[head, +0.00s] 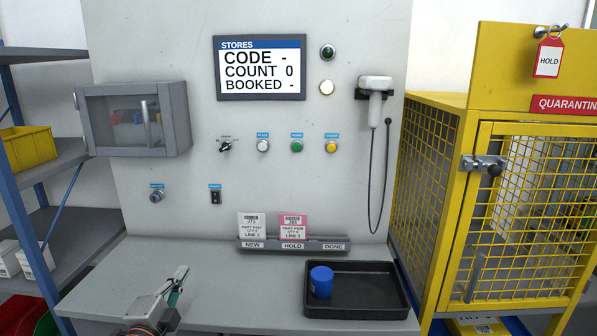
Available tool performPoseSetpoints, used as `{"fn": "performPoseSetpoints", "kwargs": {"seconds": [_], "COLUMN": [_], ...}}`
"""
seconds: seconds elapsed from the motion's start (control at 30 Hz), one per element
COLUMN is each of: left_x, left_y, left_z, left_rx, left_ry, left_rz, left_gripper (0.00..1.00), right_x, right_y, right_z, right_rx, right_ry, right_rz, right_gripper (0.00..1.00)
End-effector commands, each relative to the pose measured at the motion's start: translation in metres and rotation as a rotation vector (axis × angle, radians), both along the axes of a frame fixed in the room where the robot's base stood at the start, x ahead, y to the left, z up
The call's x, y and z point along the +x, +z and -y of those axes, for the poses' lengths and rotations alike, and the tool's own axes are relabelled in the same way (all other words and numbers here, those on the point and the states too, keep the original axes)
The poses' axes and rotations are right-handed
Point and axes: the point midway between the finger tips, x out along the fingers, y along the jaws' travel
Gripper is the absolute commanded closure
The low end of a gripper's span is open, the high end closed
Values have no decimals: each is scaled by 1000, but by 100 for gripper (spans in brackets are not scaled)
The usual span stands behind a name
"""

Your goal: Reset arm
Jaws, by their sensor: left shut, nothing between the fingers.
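My left gripper (178,281) is low in the head view, above the front left part of the grey bench (235,275). Its fingers point up and to the right. It is shut and empty, apart from everything on the bench. My right gripper is not in the head view.
A black tray (375,307) with a blue cylinder (321,283) inside stands at the bench's right. A card rack (292,245) holds a white card and a pink card. A scanner (375,88) hangs on the panel. A yellow cage (520,215) stands right. The bench's middle is clear.

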Motion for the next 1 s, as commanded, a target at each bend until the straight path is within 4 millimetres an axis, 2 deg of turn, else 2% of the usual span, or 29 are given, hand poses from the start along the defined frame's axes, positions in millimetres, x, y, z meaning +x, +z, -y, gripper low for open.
{"fn": "performPoseSetpoints", "kwargs": {"seconds": [0.03, 0.17, 0.27, 0.4, 0.5, 0.6, 0.73, 0.83, 1.0], "left_x": [-12, -50, -90, -157, -206, -250, -288, -302, -304], "left_y": [-26, -90, -143, -211, -249, -278, -298, -305, -306], "left_z": [5, 20, 33, 51, 63, 72, 81, 84, 84], "left_rx": [-57, -229, -389, -631, -793, -928, -1046, -1092, -1099], "left_ry": [-8, -21, -17, 20, 65, 116, 168, 188, 193], "left_rz": [-45, -169, -280, -437, -540, -621, -686, -709, -712], "left_gripper": [100, 100, 100, 100, 100, 100, 100, 100, 100], "right_x": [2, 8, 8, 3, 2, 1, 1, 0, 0], "right_y": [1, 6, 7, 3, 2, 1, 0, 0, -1], "right_z": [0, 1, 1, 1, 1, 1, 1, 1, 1], "right_rx": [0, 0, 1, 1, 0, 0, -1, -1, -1], "right_ry": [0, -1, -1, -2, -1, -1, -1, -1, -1], "right_rz": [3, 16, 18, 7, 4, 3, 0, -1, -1], "right_gripper": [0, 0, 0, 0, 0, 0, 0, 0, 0]}}
